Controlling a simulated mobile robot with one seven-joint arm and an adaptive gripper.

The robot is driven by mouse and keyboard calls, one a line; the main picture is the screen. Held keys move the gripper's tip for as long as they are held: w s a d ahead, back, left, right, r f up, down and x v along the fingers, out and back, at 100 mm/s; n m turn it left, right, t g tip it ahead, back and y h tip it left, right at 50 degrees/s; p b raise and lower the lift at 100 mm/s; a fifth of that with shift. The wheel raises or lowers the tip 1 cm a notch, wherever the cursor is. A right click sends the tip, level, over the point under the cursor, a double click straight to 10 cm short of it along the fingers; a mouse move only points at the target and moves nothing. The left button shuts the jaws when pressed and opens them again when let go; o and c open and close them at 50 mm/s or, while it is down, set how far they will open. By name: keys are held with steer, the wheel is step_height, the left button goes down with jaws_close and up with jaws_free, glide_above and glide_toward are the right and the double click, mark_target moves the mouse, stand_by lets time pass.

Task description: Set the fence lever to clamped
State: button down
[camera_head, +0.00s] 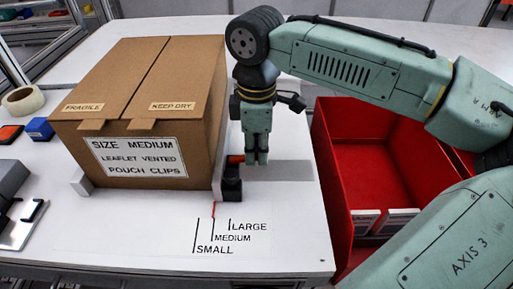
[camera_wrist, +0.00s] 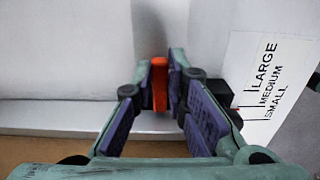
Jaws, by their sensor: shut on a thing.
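The orange-red fence lever (camera_head: 236,158) sits above a black block (camera_head: 232,188) at the right side of the fence (camera_head: 220,165), a pale upright plate beside the cardboard box (camera_head: 150,85). My gripper (camera_head: 257,160) points down and is shut on the lever; the wrist view shows the orange lever (camera_wrist: 160,84) between the fingers (camera_wrist: 160,72). The fingers hide part of it in the head view. A red pointer (camera_head: 213,210) at the block's foot lies by the medium line of the size scale (camera_head: 228,238). The box label reads size medium.
A red bin (camera_head: 330,190) with compartments stands right of the white table (camera_head: 285,220). A tape roll (camera_head: 23,101), a blue block (camera_head: 40,129) and grey equipment (camera_head: 22,224) lie at the left. The table front by the scale is clear.

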stand_by(0.4)
steer(key=shift+d+f+y+p, duration=0.15)
steer(key=shift+f+y+p, duration=0.2)
steer(key=shift+y, duration=0.3)
steer(key=shift+d+f+y+p, duration=0.1)
steer(key=shift+f+y+p, duration=0.2)
steer(key=shift+y, duration=0.35)
steer(key=c, duration=1.6)
jaws_free()
steer(key=v, duration=1.2)
steer(key=shift+d, duration=0.1)
